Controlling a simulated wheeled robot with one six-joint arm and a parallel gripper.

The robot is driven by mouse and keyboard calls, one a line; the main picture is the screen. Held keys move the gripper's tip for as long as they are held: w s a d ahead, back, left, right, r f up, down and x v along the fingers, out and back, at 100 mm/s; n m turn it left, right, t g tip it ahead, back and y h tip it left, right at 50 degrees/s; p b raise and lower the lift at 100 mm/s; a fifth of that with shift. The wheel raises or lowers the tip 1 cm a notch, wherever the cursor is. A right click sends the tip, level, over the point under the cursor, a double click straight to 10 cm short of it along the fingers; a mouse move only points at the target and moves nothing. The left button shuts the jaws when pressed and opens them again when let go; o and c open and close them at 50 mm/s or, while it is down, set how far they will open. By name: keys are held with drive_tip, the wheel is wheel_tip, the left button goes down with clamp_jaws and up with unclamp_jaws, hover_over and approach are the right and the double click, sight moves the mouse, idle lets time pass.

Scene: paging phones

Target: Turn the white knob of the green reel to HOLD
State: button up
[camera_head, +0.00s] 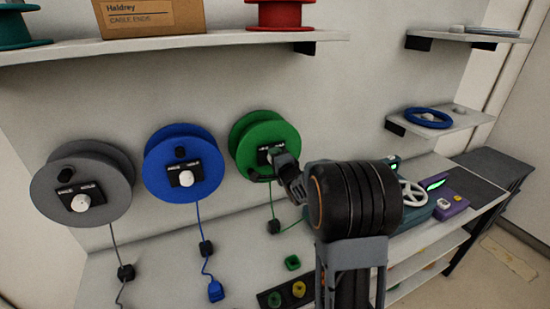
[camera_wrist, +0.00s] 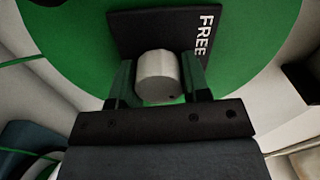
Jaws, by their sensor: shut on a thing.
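The green reel (camera_head: 262,132) is mounted on the wall, the rightmost of three reels in a row. In the wrist view its green face (camera_wrist: 255,45) fills the top, with a black label plate (camera_wrist: 150,28) reading FREE at the right. The white knob (camera_wrist: 157,75) stands out from the plate, between the two fingers of my gripper (camera_wrist: 157,88). The gripper is shut on the knob. In the head view my gripper (camera_head: 281,163) reaches the reel's face and hides most of the knob. The HOLD word and the knob's pointer cannot be made out.
A blue reel (camera_head: 190,145) and a grey reel (camera_head: 100,175) with white knobs hang to the left. A shelf (camera_head: 200,42) with a box and reels runs above. A bench (camera_head: 140,285) below holds cords, small coloured pieces and a purple device (camera_head: 441,203).

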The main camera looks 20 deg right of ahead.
drive_tip(key=shift+m, duration=0.5)
idle(0.3)
drive_tip(key=o, duration=0.9)
drive_tip(key=s+b, duration=0.2)
drive_tip(key=s, duration=1.2)
drive_tip(key=shift+w, duration=0.1)
